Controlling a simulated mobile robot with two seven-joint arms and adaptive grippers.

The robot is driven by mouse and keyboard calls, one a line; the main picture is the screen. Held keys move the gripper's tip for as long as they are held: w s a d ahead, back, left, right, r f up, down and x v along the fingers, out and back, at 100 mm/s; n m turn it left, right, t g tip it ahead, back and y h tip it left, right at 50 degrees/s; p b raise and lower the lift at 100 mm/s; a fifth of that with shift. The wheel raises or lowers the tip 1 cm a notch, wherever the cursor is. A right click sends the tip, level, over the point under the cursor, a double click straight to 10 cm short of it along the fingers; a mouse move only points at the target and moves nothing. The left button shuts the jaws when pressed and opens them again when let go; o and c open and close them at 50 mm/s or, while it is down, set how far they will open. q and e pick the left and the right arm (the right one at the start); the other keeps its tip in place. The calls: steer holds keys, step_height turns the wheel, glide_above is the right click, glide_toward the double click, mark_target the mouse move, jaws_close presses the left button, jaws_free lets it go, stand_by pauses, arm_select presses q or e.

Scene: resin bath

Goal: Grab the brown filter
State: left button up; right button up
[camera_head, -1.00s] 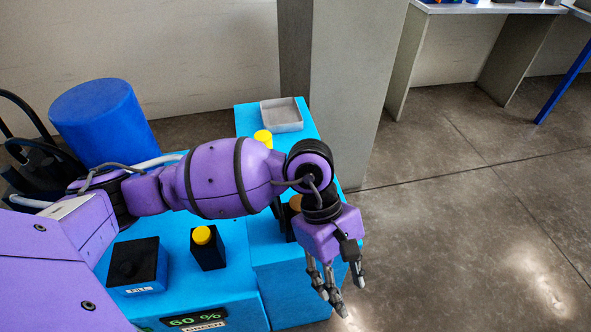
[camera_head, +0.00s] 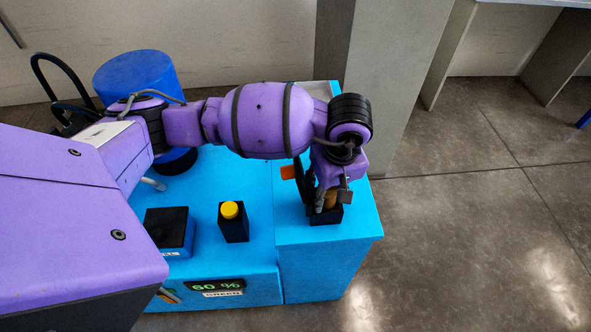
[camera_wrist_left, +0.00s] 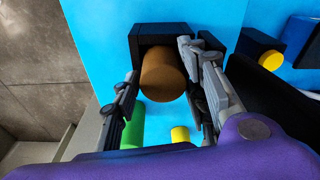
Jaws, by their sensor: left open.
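The brown filter (camera_wrist_left: 163,75) is a short cylinder in a black holder (camera_wrist_left: 148,38), seen in the left wrist view. In the head view a small part of the filter (camera_head: 331,198) shows behind my fingers, above its black holder (camera_head: 326,216) on the blue bench. My left gripper (camera_head: 329,203) is open and points down over the holder. In the left wrist view its fingers (camera_wrist_left: 165,100) stand on either side of the filter, with gaps visible. My right gripper is not in view.
The blue bench (camera_head: 350,225) carries a black box with a yellow button (camera_head: 230,210) and a black control box (camera_head: 169,230). A green cylinder (camera_wrist_left: 132,128) shows below the filter in the wrist view. A grey pillar (camera_head: 385,90) stands close behind the bench. Open floor lies right.

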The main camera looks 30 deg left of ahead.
arm_select(q)
steer(key=shift+w, duration=0.1)
steer(key=shift+c, duration=0.5)
steer(key=c, duration=0.8)
steer(key=shift+r, duration=0.15)
